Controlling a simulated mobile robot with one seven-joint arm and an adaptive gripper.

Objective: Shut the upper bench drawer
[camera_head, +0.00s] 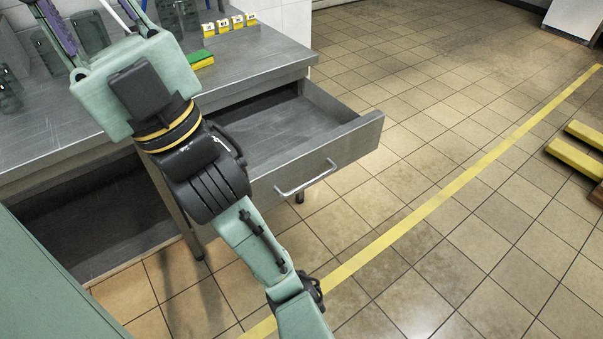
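The upper bench drawer (328,162) stands well open under the right part of the grey bench. Its inside shows as a bare grey floor, and its front carries a silver bar handle (306,179). My arm crosses in front of the drawer's left side and hides part of it. My gripper (115,65) is above the bench top at the upper left, apart from the drawer front and handle. Its green body and purple finger links show, but the fingertips are beyond the top edge of the picture, so its opening cannot be judged.
The bench top (265,62) holds a rack with several yellow-labelled blocks (230,23), a green and yellow sponge (200,60) and dark glassware at the left. A dark open bay (100,225) lies under the bench. Tiled floor right of the drawer is free, crossed by a yellow line (440,198).

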